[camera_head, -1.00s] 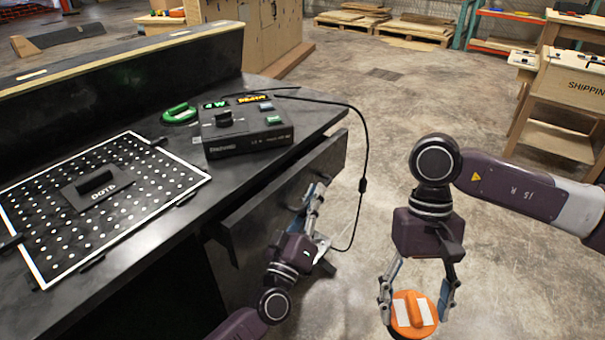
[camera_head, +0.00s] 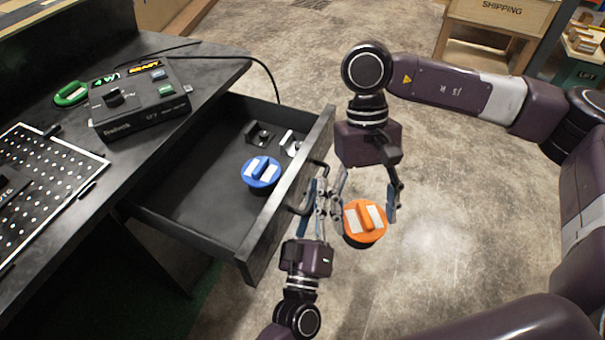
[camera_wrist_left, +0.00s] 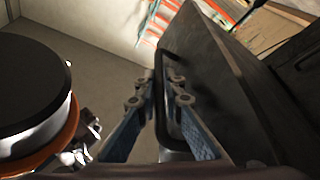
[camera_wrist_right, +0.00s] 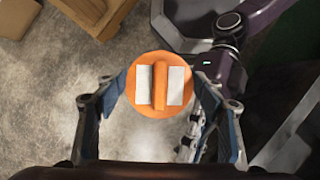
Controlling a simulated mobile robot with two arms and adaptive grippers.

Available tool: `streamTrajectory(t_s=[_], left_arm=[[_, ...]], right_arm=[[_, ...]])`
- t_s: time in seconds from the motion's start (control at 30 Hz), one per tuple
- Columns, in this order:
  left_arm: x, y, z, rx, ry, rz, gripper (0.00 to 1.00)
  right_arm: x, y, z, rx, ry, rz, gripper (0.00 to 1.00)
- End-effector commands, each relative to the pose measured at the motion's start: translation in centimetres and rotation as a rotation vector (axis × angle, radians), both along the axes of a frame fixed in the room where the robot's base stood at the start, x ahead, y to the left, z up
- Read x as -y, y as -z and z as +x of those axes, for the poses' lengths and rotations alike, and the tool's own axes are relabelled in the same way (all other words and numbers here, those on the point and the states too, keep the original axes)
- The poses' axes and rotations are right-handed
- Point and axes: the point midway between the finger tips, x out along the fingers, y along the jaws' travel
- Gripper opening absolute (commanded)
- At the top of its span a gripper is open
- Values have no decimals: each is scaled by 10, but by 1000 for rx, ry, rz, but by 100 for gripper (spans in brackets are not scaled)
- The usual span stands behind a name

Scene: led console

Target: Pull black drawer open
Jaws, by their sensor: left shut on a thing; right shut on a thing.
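The black drawer (camera_head: 205,205) stands pulled out from under the black desk in the head view. A blue round piece with a handle (camera_head: 262,172) and small dark and silver parts lie inside. My left gripper (camera_head: 318,205) is at the outer side of the drawer front, shut on its black handle (camera_head: 298,196); the handle bar also shows between the fingers in the left wrist view (camera_wrist_left: 163,100). My right gripper (camera_head: 368,190) is shut on an orange round piece (camera_head: 365,222), held above the floor close beside the left gripper; the orange piece fills the middle of the right wrist view (camera_wrist_right: 160,85).
A control box (camera_head: 140,100) with lit displays and a green-handled piece (camera_head: 72,92) sit on the desk. A dotted panel (camera_head: 45,180) lies at the left. A cable runs behind the drawer.

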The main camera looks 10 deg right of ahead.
Motion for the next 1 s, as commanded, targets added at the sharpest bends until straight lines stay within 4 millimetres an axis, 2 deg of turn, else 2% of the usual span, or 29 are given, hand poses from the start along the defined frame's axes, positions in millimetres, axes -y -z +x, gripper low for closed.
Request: streamTrajectory(t_s=[0.2,0.6,0.63,0.7,1.0], left_arm=[[7,2,-11,-3,-1,2,0],[8,2,-13,-3,-1,2,0],[8,2,-13,-3,-1,2,9],[8,2,-13,-3,-1,2,16],[8,2,-14,-2,-1,1,16]], right_arm=[[0,-3,0,0,0,0,42],[0,-3,0,0,0,0,42],[0,-3,0,0,0,0,42],[0,-3,0,0,0,0,42],[0,-3,0,0,0,0,42]])
